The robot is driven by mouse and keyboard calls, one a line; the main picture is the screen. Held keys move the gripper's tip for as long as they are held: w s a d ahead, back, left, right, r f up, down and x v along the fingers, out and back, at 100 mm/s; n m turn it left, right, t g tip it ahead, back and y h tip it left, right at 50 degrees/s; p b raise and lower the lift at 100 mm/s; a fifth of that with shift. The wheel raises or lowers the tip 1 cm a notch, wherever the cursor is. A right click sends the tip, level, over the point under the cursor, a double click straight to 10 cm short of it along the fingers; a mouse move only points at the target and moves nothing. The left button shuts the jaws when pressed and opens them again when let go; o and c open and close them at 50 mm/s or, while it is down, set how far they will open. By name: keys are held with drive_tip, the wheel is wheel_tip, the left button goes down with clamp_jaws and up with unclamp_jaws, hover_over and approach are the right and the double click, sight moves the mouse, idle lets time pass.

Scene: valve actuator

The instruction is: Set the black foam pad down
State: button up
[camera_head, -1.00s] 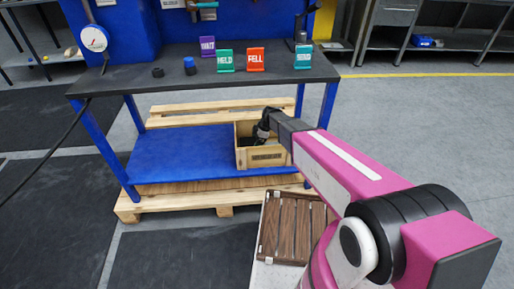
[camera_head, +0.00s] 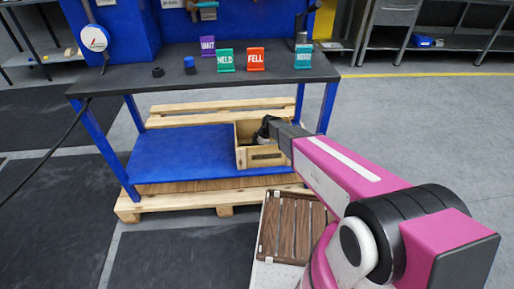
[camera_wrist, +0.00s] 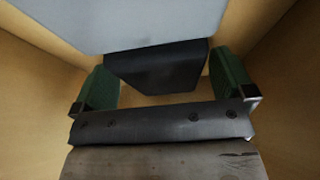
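A wooden crate (camera_head: 243,157) stands on the blue lower shelf, under the right end of the workbench. My gripper (camera_wrist: 165,104) is down inside it; the head view shows only the wrist at the crate's opening. In the wrist view its two green fingers (camera_wrist: 232,75) are wide apart. A dark strip with several small round marks, likely the edge of the black foam pad (camera_wrist: 160,124), spans between the fingertips. Its ends lie at the tips, but I cannot tell whether they are gripped. A dark block and a pale grey surface fill the top.
Tan crate walls (camera_wrist: 285,60) stand close on both sides. The blue shelf (camera_head: 180,155) left of the crate is clear. The dark bench top (camera_head: 130,78) above carries colored signs and small parts. A brown slatted case (camera_head: 290,225) is beside my arm.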

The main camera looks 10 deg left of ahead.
drive_tip(key=v, duration=1.2)
drive_tip(key=shift+r, duration=0.15)
